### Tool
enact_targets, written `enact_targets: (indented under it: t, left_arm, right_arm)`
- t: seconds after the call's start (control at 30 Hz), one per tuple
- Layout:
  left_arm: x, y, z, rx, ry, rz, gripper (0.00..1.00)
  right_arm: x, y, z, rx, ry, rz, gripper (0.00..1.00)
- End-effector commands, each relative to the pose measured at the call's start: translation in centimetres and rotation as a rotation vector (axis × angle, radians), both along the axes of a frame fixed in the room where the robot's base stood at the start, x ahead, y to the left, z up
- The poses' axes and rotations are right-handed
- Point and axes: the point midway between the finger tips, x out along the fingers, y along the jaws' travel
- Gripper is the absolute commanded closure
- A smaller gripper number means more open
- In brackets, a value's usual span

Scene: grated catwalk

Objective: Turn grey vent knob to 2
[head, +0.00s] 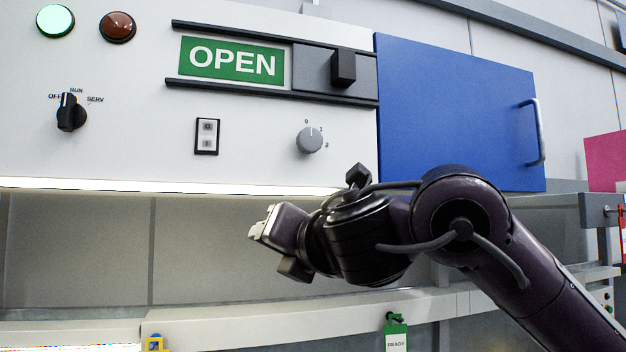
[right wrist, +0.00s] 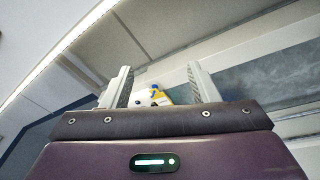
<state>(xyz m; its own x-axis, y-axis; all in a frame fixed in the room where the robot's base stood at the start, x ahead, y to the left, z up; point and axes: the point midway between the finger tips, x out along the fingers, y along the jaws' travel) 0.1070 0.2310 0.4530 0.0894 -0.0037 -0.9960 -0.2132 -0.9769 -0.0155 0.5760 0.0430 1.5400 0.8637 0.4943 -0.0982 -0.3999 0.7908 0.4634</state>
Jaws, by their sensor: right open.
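The grey vent knob (head: 309,140) sits on the white panel in the head view, with the marks 0, 1 and 2 around its upper right side. Its pointer seems to be near the 1, but it is small. My right gripper (head: 262,222) is below and to the left of the knob, apart from it, under the panel's lit lower edge. In the right wrist view its two fingers (right wrist: 160,88) are spread with nothing held between them. The knob does not show in the right wrist view. My left gripper is not in view.
A black OFF/RUN/SERV selector (head: 70,113), a rocker switch (head: 207,136), a green lamp (head: 55,21) and a red lamp (head: 118,27) are on the panel. Above the knob is a slider (head: 343,68) beside an OPEN sign. A blue door (head: 455,115) with a handle stands at right.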

Motion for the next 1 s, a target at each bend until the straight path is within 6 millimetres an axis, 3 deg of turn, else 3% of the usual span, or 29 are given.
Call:
enact_targets:
  t: [0.03,0.1,0.3,0.5,0.67,1.0]
  left_arm:
    - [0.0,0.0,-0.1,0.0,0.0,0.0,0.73]
    - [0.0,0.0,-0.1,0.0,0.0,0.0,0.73]
    - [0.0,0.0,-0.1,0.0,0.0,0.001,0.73]
    - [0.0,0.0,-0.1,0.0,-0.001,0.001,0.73]
    - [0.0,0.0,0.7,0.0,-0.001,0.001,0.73]
    - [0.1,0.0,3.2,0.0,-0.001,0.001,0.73]
  right_arm:
    - [-1.4,-0.8,2.8,-0.068,-0.065,-0.02,0.46]
    - [-3.0,-1.7,5.5,-0.153,-0.127,-0.044,0.46]
    - [-7.3,-4.8,11.7,-0.328,-0.244,-0.129,0.46]
    - [-9.6,-6.7,14.6,-0.401,-0.28,-0.175,0.46]
    - [-8.7,-6.5,15.0,-0.409,-0.28,-0.179,0.46]
    - [-3.7,-4.9,15.1,-0.405,-0.28,-0.178,0.46]
